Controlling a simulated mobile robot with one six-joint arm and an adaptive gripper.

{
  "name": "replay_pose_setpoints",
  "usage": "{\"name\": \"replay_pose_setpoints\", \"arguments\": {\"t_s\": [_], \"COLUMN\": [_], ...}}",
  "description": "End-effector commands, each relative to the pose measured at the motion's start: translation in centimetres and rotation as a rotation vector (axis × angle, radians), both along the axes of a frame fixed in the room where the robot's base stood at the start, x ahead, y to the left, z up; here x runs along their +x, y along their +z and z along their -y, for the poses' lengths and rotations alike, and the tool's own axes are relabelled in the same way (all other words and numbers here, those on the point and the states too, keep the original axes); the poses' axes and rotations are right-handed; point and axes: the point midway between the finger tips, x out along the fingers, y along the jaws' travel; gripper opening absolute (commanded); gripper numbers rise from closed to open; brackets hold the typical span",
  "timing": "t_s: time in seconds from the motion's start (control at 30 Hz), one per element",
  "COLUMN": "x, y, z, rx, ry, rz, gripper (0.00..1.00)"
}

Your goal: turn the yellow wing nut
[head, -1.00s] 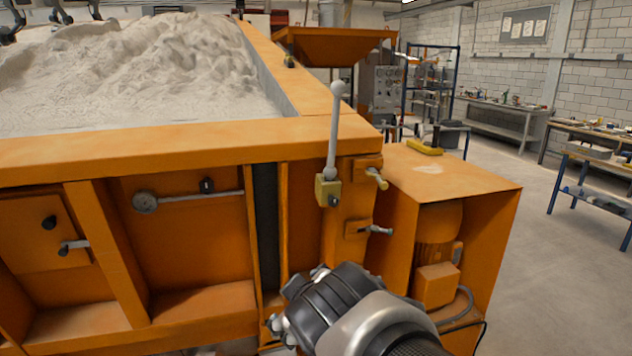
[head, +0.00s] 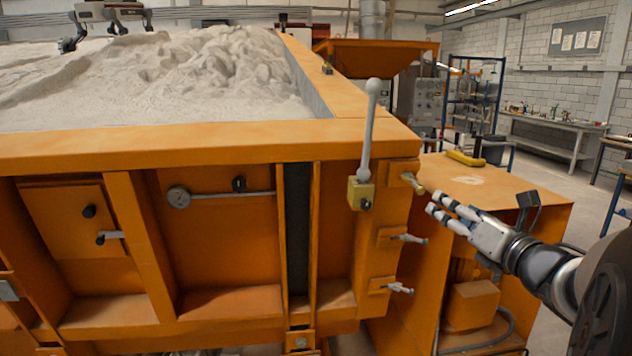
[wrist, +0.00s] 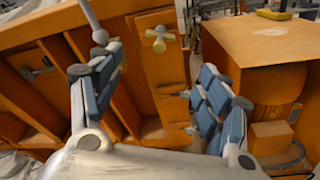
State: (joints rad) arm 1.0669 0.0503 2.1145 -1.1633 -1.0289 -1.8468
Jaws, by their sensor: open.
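The yellow wing nut (head: 413,183) sits on an orange bracket at the right corner of the sandbed frame. In the wrist view the yellow wing nut (wrist: 160,40) shows at upper middle, beyond the fingers and between their lines. My gripper (head: 438,204) is to the right of the nut and slightly below it in the head view, apart from it. Its fingers (wrist: 155,78) are spread, with nothing between them. Two grey wing nuts, an upper one (head: 409,239) and a lower one (head: 399,288), sit below the yellow one.
A grey lever (head: 369,130) with a ball top stands on a yellow block left of the nut. An orange motor cabinet (head: 500,190) stands to the right, behind my gripper. The sandbed's orange rim (head: 200,145) runs left.

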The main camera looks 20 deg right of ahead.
Motion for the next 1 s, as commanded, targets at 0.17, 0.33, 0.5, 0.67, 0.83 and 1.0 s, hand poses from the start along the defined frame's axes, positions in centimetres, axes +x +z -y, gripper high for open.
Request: {"name": "replay_pose_setpoints", "arguments": {"t_s": [0.17, 0.33, 0.5, 0.67, 0.83, 1.0], "x": [0.5, 3.5, 7.2, 10.7, 13.9, 16.0], "y": [0.1, 0.1, 0.1, 0.1, 0.1, 0.1], "z": [0.5, 0.9, 1.5, 2.1, 2.7, 3.0], "rx": [-0.042, -0.040, -0.039, -0.038, -0.038, -0.037], "ry": [0.002, 0.004, 0.003, 0.002, 0.000, -0.001], "rz": [0.001, 0.002, 0.002, 0.002, 0.002, 0.001], "gripper": [0.70, 0.70, 0.70, 0.70, 0.70, 0.70]}}
